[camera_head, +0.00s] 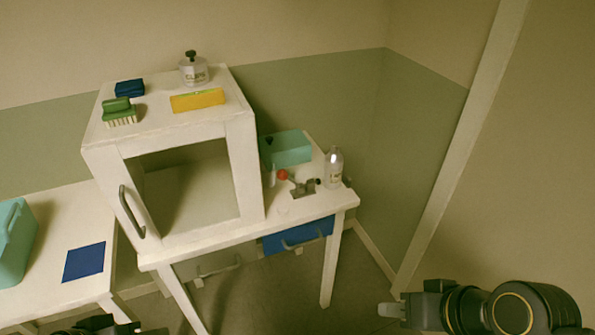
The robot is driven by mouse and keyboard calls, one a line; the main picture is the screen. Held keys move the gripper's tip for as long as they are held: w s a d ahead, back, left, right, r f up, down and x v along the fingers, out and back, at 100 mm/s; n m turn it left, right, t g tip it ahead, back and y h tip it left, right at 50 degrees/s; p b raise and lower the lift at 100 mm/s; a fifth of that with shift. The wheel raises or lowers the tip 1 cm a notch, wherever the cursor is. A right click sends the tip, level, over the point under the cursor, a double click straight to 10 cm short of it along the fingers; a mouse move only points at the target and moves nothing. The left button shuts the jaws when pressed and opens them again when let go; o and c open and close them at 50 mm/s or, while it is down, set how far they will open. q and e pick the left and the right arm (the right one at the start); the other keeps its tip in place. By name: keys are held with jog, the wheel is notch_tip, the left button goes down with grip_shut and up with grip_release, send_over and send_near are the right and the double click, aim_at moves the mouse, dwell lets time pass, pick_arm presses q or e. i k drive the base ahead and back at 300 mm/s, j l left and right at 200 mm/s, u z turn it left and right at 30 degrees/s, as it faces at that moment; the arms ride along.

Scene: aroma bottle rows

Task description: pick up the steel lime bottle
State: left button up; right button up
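A silvery bottle with a pale label (333,170) stands upright at the right end of the white table; it looks like the steel lime bottle, but its label is too small to read. A second, squat clear bottle with a dark stopper (194,72) stands on top of the white cabinet. My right gripper (390,309) is at the lower right, well below and right of the silvery bottle and apart from it. Its finger gap does not show clearly. My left gripper (125,328) is partly cut off at the bottom left edge, far from both bottles.
The white cabinet (251,165) fills the table's left part. Beside the silvery bottle are a teal box (288,149), a red ball (283,174) and a small grey clamp-like item (303,188). A blue drawer (297,236) is under the tabletop. Floor right of the table is clear.

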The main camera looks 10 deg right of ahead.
aim_at(333, 160)
jog(key=i+l+u, duration=0.35)
jog(key=l+u, duration=0.15)
jog(key=i+l+u, duration=0.2)
jog(key=l, duration=0.15)
jog(key=l+u, duration=0.25)
jog(key=i+l, duration=0.05)
